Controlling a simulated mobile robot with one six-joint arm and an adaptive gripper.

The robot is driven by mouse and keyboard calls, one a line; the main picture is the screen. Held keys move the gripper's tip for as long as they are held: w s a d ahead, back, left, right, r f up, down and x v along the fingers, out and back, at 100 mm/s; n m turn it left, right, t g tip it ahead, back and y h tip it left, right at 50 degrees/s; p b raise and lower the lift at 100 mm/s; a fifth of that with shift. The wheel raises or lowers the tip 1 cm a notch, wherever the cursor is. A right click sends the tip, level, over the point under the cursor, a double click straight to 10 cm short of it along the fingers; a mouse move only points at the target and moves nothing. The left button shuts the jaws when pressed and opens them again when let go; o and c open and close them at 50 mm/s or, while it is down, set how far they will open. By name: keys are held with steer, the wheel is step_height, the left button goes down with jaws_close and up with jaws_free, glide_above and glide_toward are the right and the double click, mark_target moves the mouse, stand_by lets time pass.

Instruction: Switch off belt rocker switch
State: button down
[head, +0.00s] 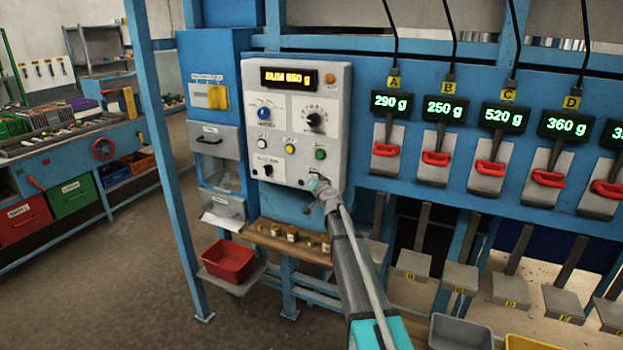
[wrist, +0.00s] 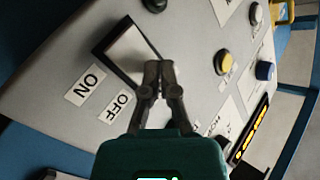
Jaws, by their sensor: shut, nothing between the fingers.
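The belt rocker switch (wrist: 128,52) shows in the wrist view as a pale rocker in a dark frame on the grey control panel. An ON label (wrist: 84,86) and an OFF label (wrist: 119,106) sit beside it, OFF nearer my fingertips. My gripper (wrist: 158,72) is shut and empty, its tips over the OFF-side end of the rocker and hiding part of it. I cannot tell whether they touch it. In the head view my gripper (head: 317,184) is at the panel's lower right and largely covers the switch.
The control panel (head: 337,95) also carries a yellow button (head: 290,149), a green button (head: 320,154) and several knobs. Scale stations with red handles (head: 436,158) stand to the right. Small jars (head: 292,233) line a wooden shelf below. A red bin (head: 229,260) is at lower left.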

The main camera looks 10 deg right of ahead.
steer(key=shift+s+a, duration=0.1)
steer(key=shift+s, duration=0.05)
steer(key=shift+s+a+f, duration=0.1)
steer(key=shift+s+a, duration=0.25)
steer(key=shift+s, duration=0.15)
stand_by(0.4)
steer(key=shift+s+a+f+b, duration=0.2)
steer(key=shift+s+a, duration=0.55)
steer(key=shift+s, duration=0.3)
steer(key=shift+s+a+f+b, duration=0.1)
steer(key=shift+s+a+b, duration=0.1)
steer(key=shift+s+a, duration=0.65)
steer(key=shift+s+d, duration=0.1)
steer(key=shift+d, duration=0.05)
